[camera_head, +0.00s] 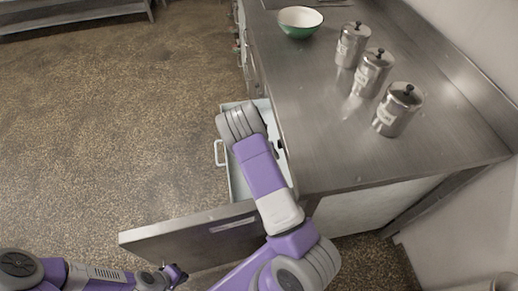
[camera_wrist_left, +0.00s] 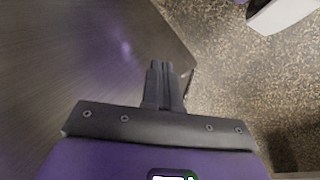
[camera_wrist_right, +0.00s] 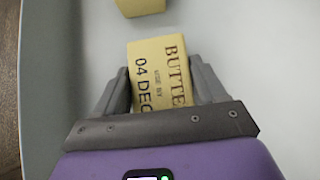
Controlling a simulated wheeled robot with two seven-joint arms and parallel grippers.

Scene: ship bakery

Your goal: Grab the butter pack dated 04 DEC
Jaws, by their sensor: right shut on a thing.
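A yellow butter pack (camera_wrist_right: 155,82) reading "BUTTE…" and "04 DEC" is between the fingers of my right gripper (camera_wrist_right: 160,72), which is shut on it. In the right wrist view the pack is over the pale floor of the drawer (camera_wrist_right: 262,60). In the head view my right arm reaches into the open drawer (camera_head: 221,122), and its gripper and the pack are hidden there. My left gripper (camera_head: 176,275) is at the bottom left of the head view. Its fingers (camera_wrist_left: 161,68) are together and empty in the left wrist view.
A second yellow block (camera_wrist_right: 142,6) lies farther back in the drawer; no text on it shows. An open metal door (camera_head: 175,238) stands in front of the counter (camera_head: 330,165). On the counter are a green bowl (camera_head: 299,27) and metal canisters (camera_head: 398,108).

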